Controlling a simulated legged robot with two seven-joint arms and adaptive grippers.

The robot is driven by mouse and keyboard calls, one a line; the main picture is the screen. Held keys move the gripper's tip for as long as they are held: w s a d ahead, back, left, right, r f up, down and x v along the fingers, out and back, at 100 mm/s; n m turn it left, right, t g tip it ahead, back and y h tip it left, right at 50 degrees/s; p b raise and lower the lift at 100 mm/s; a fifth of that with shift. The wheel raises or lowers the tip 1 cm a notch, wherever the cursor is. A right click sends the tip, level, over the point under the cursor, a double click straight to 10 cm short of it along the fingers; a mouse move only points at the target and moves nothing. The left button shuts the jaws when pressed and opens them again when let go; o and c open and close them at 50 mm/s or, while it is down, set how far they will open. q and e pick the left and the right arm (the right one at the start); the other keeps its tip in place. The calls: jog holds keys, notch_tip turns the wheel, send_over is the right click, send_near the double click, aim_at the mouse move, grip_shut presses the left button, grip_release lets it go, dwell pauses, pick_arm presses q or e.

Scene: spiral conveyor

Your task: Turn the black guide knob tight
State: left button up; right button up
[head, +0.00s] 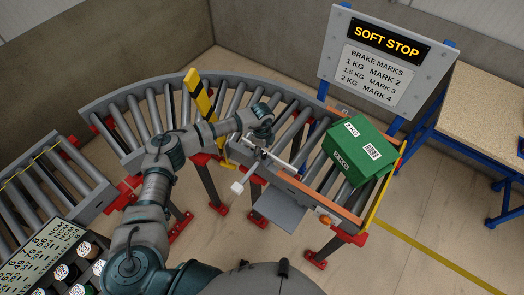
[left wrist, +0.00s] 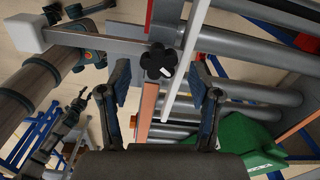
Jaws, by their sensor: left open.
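The black guide knob (left wrist: 158,62) shows in the left wrist view, lobed, with a small white mark on its face. It sits on a grey bar (left wrist: 95,42) that ends in a white block (left wrist: 24,34), beside a long pale guide rail (left wrist: 186,62). My left gripper (left wrist: 160,78) is open, with one finger on each side of the knob and a visible gap to both. In the head view my left gripper (head: 260,142) is over the conveyor's inner edge, and I cannot make out the knob there.
A green 2 KG box (head: 345,168) lies on the curved roller conveyor (head: 135,122) near its right end. A yellow-black striped post (head: 200,98) stands close behind my left arm. The SOFT STOP sign (head: 384,62) and a workbench (head: 490,105) are at the right.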

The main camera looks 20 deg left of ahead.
pick_arm(q)
jog(key=shift+a+f, duration=0.1)
jog(key=shift+f, duration=0.85)
pick_arm(e)
jog(key=shift+w+a+r, duration=0.1)
jog(key=shift+a+r, duration=0.05)
jog(key=shift+a, duration=0.2)
pick_arm(q)
jog(key=shift+d, duration=0.2)
jog(key=c, duration=1.1)
pick_arm(e)
jog(key=shift+d, duration=0.1)
